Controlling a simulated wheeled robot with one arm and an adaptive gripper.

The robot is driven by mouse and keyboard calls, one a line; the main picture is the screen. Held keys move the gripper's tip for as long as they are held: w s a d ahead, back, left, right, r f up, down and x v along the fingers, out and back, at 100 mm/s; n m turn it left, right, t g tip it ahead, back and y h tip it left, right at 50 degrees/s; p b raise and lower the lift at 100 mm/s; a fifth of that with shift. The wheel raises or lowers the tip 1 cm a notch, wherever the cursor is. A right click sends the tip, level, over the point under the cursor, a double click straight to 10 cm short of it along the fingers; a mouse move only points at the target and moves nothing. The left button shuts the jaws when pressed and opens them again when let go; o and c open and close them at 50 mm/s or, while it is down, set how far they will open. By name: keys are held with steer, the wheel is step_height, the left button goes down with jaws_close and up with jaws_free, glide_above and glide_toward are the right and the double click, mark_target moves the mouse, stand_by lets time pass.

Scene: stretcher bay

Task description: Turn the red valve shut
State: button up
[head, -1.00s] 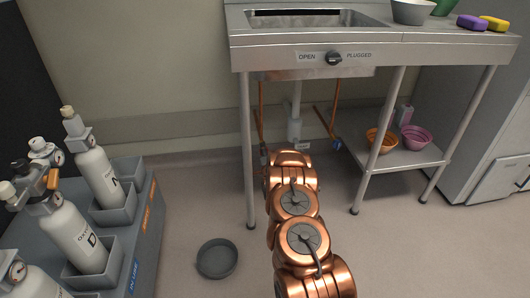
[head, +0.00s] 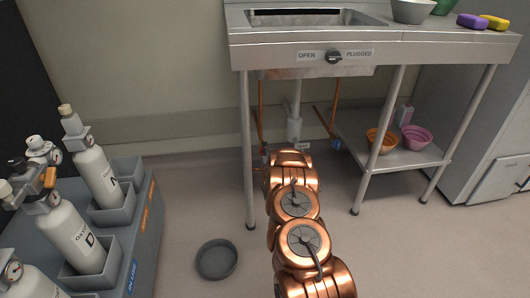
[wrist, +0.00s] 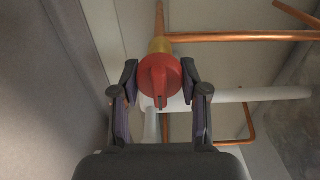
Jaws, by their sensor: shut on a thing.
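The red valve (wrist: 158,80) shows in the wrist view as a round red knob with a raised bar across it. It sits on a brass fitting (wrist: 160,45) on a copper pipe. My gripper (wrist: 160,82) has its two dark fingers on either side of the knob, shut on it. In the head view my copper-coloured arm reaches under the sink and hides the valve and the gripper. Whether the valve is open or shut cannot be told.
A steel sink table (head: 310,52) stands above my arm, with legs and a lower shelf (head: 400,156) holding an orange bowl (head: 380,140) and a pink bowl (head: 416,138). A grey round dish (head: 217,260) lies on the floor. Gas cylinders (head: 72,235) stand in a rack at left.

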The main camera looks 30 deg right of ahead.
steer(key=o, duration=1.1)
